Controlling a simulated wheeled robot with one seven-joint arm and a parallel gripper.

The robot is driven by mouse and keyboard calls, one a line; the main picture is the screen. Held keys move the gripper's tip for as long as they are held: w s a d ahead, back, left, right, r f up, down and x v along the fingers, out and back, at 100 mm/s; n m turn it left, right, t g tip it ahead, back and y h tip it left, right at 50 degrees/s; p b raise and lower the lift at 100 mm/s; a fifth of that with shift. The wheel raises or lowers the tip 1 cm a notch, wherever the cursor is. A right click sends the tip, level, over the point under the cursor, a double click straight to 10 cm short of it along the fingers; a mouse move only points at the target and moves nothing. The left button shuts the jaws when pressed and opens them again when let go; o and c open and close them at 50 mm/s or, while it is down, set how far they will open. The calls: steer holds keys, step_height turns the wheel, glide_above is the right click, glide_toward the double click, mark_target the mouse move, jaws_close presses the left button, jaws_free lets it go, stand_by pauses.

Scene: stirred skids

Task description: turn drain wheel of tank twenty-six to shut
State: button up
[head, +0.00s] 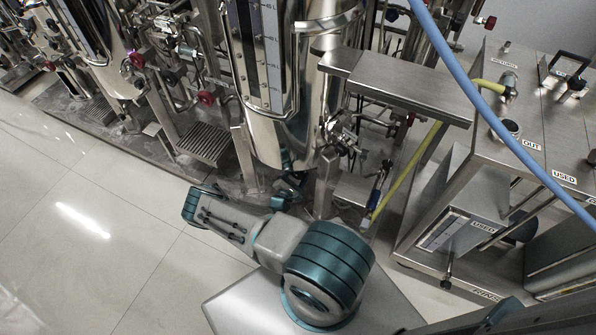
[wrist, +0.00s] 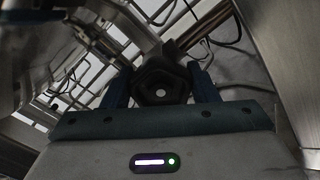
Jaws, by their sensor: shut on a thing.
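A dark, lobed hand wheel (wrist: 150,78) with a pale round centre is in the middle of the wrist view. My gripper (wrist: 161,86) is shut on this wheel, with one blue finger on each side of its rim. In the head view my gripper (head: 290,190) is low under a shiny steel tank (head: 312,95) with a level scale. The wheel cannot be made out there. No tank number is readable, and I cannot tell how far the wheel is turned.
A steel bench (head: 520,110) with labels such as "USED" and "OUT" stands at the right. A blue hose (head: 500,125) hangs across the head view, and a yellow hose (head: 405,172) runs beside the tank. Open tiled floor (head: 80,215) lies at the left.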

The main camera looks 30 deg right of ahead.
steer(key=shift+s+f+m, duration=0.1)
steer(key=shift+s+m, duration=0.05)
steer(key=shift+m, duration=0.35)
steer(key=o, duration=1)
steer(key=shift+c, duration=0.2)
steer(key=p+v, duration=0.1)
steer(key=v, duration=1.2)
steer(key=shift+s+a+p, duration=0.2)
steer(key=shift+a+p, duration=0.15)
